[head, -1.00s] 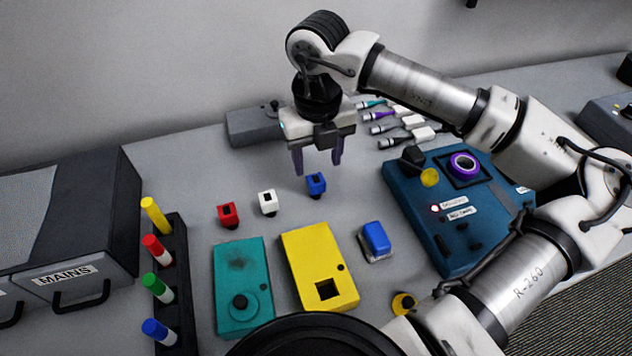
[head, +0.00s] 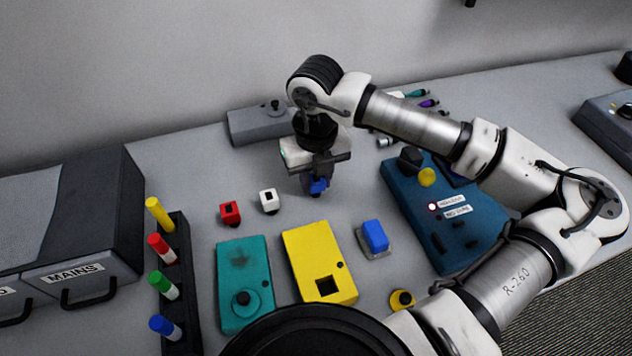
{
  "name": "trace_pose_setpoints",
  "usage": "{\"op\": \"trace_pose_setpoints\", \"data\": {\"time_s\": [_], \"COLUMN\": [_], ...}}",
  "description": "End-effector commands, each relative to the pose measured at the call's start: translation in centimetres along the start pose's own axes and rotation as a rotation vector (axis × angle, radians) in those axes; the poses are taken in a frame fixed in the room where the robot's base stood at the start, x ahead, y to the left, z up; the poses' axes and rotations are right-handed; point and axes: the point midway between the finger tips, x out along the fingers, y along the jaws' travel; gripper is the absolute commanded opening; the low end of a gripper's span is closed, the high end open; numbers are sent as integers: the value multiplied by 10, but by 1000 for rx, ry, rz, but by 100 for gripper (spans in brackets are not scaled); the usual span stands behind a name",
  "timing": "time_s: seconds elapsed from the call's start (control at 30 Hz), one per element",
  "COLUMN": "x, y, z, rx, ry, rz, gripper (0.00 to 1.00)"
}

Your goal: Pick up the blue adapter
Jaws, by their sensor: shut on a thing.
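The blue adapter (head: 319,187) is a small blue block with a dark opening. It is between the fingers of my gripper (head: 316,182), which points down and is shut on it. The fingers partly hide the adapter. I cannot tell whether it still touches the table. A red adapter (head: 230,213) and a white adapter (head: 268,201) stand on the table to the left of my gripper.
Nearby are a teal box (head: 245,283), a yellow box (head: 320,263), a blue button (head: 375,236) and a dark blue panel (head: 437,215). A pen rack (head: 180,262) stands left. A grey box (head: 256,124) is behind. Cables at the back are partly behind my arm.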

Motion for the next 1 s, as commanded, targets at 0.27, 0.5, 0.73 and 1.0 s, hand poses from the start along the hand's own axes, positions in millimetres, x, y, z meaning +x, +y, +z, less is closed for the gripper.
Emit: {"op": "trace_pose_setpoints", "data": {"time_s": [0.27, 0.5, 0.73, 1.0], "x": [-1, -19, -71, -148], "y": [0, -1, -1, 0], "z": [0, 1, 1, 0], "rx": [0, 2, 2, 1], "ry": [0, -2, -5, -4], "rz": [0, -4, -6, -3], "gripper": [4, 4, 4, 4]}}
